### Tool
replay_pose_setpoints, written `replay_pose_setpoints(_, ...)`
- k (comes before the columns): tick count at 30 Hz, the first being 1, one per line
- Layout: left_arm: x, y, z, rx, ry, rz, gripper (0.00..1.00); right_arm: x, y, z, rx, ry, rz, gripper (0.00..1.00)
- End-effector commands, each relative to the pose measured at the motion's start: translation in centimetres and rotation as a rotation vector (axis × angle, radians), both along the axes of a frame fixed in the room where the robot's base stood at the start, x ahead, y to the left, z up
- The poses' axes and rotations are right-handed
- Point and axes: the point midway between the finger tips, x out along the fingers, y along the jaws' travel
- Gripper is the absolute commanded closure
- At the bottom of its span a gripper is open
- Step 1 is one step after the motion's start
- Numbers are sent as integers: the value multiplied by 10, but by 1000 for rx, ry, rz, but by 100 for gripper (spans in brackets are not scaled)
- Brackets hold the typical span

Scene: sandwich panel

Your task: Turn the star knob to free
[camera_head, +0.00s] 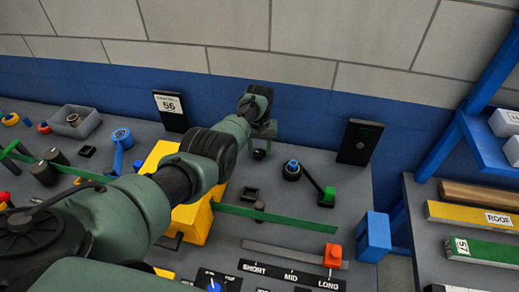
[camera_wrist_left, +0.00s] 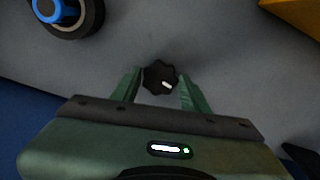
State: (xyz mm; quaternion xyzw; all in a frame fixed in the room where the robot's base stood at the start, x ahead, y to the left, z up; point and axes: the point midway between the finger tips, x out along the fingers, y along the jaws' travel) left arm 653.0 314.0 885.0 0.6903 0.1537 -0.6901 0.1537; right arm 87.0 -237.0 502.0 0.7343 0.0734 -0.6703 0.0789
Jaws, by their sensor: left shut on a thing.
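The star knob (camera_wrist_left: 158,75) is small, black and lobed, with a white mark on its face pointing to the lower right in the left wrist view. It stands on the grey panel. In the head view the knob (camera_head: 259,154) shows only as a small dark shape under the gripper. My left gripper (camera_wrist_left: 160,88) points down over it, with a green finger on each side, shut on the knob. In the head view the left gripper (camera_head: 262,142) is at the back of the panel. My right gripper is in neither view. No "free" label is readable.
A yellow block (camera_head: 195,222) stands to the left, partly behind my arm. A "56" sign (camera_head: 171,109) and a black box (camera_head: 360,141) stand along the blue wall.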

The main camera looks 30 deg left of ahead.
Motion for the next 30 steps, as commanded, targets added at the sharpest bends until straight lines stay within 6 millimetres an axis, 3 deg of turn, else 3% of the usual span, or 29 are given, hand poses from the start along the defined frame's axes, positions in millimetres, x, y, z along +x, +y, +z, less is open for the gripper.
replay_pose_setpoints(12,-1,0,-1,-1,2,195,95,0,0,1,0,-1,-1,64)
replay_pose_setpoints(29,0,0,-1,-1,2,225,95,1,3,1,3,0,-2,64)
replay_pose_setpoints(30,0,0,-1,-1,2,225,49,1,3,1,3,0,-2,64)
